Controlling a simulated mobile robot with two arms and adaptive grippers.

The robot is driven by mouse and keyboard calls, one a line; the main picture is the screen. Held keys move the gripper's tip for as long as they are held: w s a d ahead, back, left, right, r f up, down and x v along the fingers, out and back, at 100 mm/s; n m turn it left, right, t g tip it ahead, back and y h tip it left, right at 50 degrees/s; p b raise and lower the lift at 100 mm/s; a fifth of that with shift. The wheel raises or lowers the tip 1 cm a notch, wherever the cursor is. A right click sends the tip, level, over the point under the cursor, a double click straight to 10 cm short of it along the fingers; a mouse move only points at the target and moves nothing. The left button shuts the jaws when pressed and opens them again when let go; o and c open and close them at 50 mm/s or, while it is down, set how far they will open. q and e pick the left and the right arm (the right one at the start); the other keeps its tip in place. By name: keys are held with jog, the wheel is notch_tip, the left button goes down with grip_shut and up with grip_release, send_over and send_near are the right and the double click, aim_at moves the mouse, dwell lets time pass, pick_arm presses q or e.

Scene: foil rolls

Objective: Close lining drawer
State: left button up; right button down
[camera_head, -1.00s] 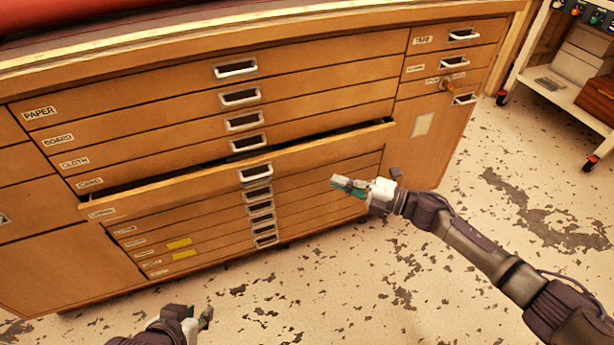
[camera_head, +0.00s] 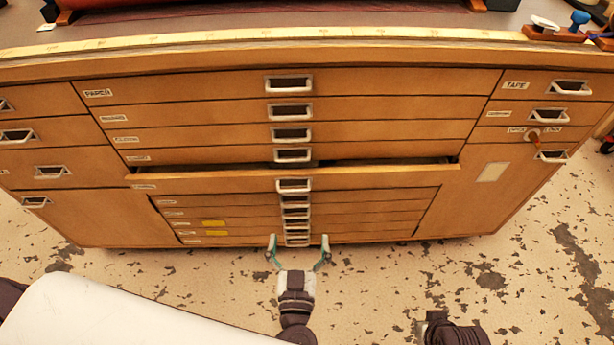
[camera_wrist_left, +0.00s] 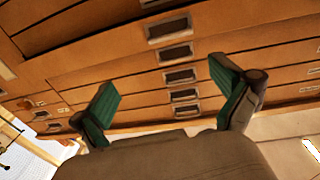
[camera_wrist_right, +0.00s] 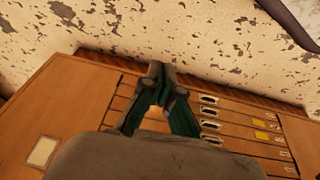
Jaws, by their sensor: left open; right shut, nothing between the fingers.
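One wide wooden drawer (camera_head: 380,178) in the middle column sticks out, with a dark gap above its front. Its label is too small to read. Its metal handle (camera_head: 294,186) is at the centre. My left gripper (camera_head: 299,241) is open and empty, in front of and below that handle in the head view, over the lower drawer handles. In the left wrist view the open fingers (camera_wrist_left: 165,95) point at the drawer stack, apart from it. My right gripper (camera_wrist_right: 157,72) is shut and empty in the right wrist view, facing the cabinet's lower part.
Closed drawers lie above (camera_head: 400,110) and below the open one. Chipped floor (camera_head: 390,285) in front is clear.

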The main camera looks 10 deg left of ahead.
pick_arm(q)
jog(key=y+b, duration=0.1)
jog(key=b, duration=0.1)
send_near(295, 180)
jog(key=x, duration=0.5)
jog(key=shift+w+a+f+n, duration=0.1)
jog(key=shift+w+a+n, duration=0.1)
jog(key=shift+w, duration=0.3)
jog(key=shift+w+a+n, duration=0.1)
jog(key=shift+w+a, duration=0.05)
jog(key=shift+w, duration=0.3)
pick_arm(e)
jog(key=v, duration=0.8)
jog(key=shift+s+d+r+m, duration=0.2)
jog(key=shift+s+d+m, duration=0.1)
jog(key=shift+s, duration=0.25)
pick_arm(q)
jog(key=shift+c, duration=0.2)
